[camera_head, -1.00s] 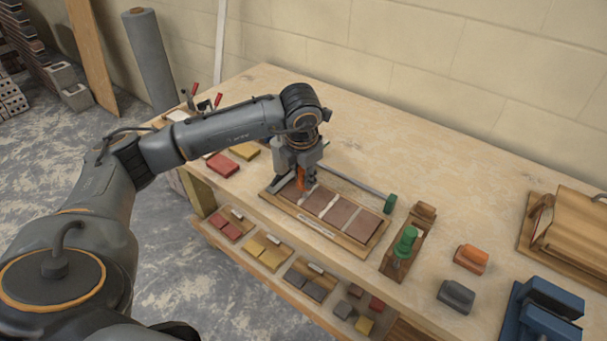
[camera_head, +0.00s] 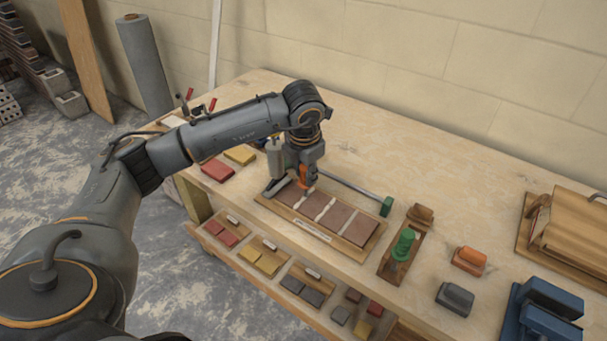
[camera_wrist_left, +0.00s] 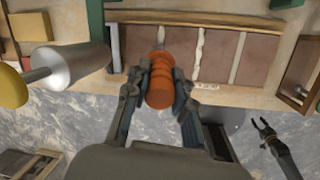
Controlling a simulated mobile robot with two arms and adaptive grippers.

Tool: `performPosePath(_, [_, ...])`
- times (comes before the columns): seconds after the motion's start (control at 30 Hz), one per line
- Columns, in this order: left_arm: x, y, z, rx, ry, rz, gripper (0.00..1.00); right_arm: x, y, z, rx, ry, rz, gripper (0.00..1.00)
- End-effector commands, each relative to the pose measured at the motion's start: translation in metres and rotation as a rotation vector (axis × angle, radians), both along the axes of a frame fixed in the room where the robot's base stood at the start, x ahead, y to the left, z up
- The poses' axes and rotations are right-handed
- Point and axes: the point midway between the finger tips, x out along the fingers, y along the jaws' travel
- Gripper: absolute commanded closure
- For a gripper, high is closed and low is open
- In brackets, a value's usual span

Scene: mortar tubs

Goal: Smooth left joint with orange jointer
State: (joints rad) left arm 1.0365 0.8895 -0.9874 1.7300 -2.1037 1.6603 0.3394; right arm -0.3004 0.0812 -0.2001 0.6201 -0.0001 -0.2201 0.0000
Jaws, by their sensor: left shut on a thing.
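My left gripper (camera_head: 306,181) is shut on the orange jointer (camera_wrist_left: 160,85), above the left part of a wooden board (camera_head: 345,243) with brown tiles. Pale mortar joints run between the tiles. In the left wrist view the jointer's tip points at the left joint (camera_wrist_left: 161,36); I cannot tell whether it touches. The middle joint (camera_wrist_left: 198,55) and right joint (camera_wrist_left: 237,58) are to its right, with no tool over them. A dark two-pronged end, apparently my right gripper (camera_wrist_left: 264,130), shows over the floor in the left wrist view, prongs apart.
A green-handled tool (camera_head: 403,243) stands in a wooden holder right of the board. An orange block (camera_head: 469,260), a grey block (camera_head: 455,297) and a blue vise-like object (camera_head: 545,312) are farther right. A rod with a green end (camera_head: 387,206) lies behind the board.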

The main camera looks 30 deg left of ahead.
Motion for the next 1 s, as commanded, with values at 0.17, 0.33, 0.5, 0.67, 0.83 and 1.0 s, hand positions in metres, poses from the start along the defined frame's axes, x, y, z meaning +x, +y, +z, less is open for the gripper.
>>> performPosePath(0.17, [0.005,0.0,0.0,0.0,0.0,0.001,1.0,0.0,0.0,-0.002,0.0,0.0,0.0,0.59])
performPosePath(0.33, [0.005,0.0,0.0,0.0,0.0,0.0,1.0,0.0,0.0,-0.002,0.0,0.0,0.0,0.59])
performPosePath(0.5, [0.007,-0.001,0.0,0.0,0.0,0.001,1.0,0.0,0.0,-0.003,0.0,0.0,0.0,0.59])
performPosePath(0.67, [0.013,-0.001,-0.002,0.0,0.0,0.001,1.0,0.0,0.0,-0.006,0.0,0.0,0.0,0.59])
performPosePath(0.83, [0.019,-0.002,-0.002,0.0,0.0,0.0,1.0,0.0,0.0,-0.008,0.0,0.0,0.0,0.59])
performPosePath(1.0, [0.019,-0.002,-0.002,0.0,0.0,0.0,1.0,0.0,0.0,-0.008,0.0,0.0,0.0,0.59])
